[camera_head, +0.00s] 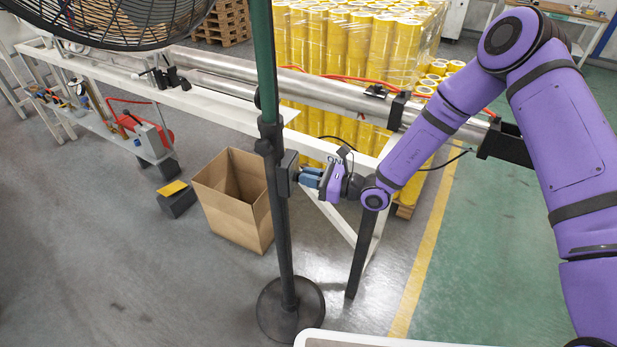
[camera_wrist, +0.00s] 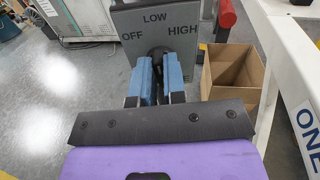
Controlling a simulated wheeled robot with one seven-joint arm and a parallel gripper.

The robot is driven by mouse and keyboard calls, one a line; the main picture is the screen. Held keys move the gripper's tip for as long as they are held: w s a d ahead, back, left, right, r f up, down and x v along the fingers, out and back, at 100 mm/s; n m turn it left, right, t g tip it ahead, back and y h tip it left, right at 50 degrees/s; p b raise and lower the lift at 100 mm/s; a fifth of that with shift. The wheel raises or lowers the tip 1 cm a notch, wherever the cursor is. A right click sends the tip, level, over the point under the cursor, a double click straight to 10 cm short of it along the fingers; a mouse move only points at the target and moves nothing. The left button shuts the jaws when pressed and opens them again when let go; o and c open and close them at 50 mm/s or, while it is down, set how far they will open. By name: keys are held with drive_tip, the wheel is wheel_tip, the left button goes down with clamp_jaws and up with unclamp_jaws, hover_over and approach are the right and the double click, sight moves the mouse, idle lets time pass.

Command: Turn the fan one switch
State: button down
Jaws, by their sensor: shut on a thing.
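The fan has a dark round cage (camera_head: 110,22) at the top left of the head view and stands on an upright pole (camera_head: 284,235). Its dark switch box (camera_head: 287,172) is fixed to the pole. In the wrist view, the grey face of the switch box (camera_wrist: 200,20) reads OFF on the left, LOW at the top and HIGH on the right. My gripper (camera_head: 306,178) is at the box with its blue fingers (camera_wrist: 159,70) shut on the dark switch knob (camera_wrist: 158,52). The fingers hide most of the knob, so its pointing direction cannot be told.
An open cardboard box (camera_head: 238,215) stands on the floor left of the pole. A white frame with metal rollers (camera_head: 330,90) runs behind it. Wrapped yellow rolls (camera_head: 350,45) stand at the back. Grey floor is clear at the front left.

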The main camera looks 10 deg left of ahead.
drive_tip(key=shift+m, duration=0.4)
drive_tip(key=c, duration=1.2)
unclamp_jaws()
drive_tip(key=shift+d, duration=0.15)
drive_tip(key=d, duration=0.3)
drive_tip(key=s+d, duration=0.1)
drive_tip(key=d, duration=0.3)
drive_tip(key=s+d, duration=0.1)
drive_tip(key=d, duration=0.2)
drive_tip(key=shift+d, duration=0.25)
